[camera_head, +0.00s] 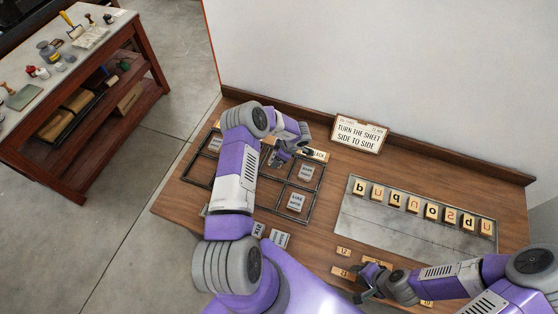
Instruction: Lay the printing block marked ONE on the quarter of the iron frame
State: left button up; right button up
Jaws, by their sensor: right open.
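The iron frame (313,197) lies on the left half of the wooden bench, split into quarters by dark bars. Grey plates with small lettering lie in it, at the upper right (305,172), lower right (296,202) and upper left (215,146). My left arm hides much of its middle. My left gripper (283,156) is over the frame's back edge; its fingers are too small to read. My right gripper (362,284) is open at the bench's front, beside small tan blocks (340,271). Their marks are too small to read surely, so I cannot pick out ONE.
A grey slab (400,234) on the right carries a row of letter blocks (412,205). A sign (359,134) reading "TURN THE SHEET SIDE TO SIDE" stands at the back. Loose grey plates (280,239) lie before the frame. A red-brown side table (148,58) stands far left.

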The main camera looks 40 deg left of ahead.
pick_arm(q)
jog(key=shift+f, duration=1.7)
jog(key=shift+f, duration=0.1)
jog(key=o, duration=1.1)
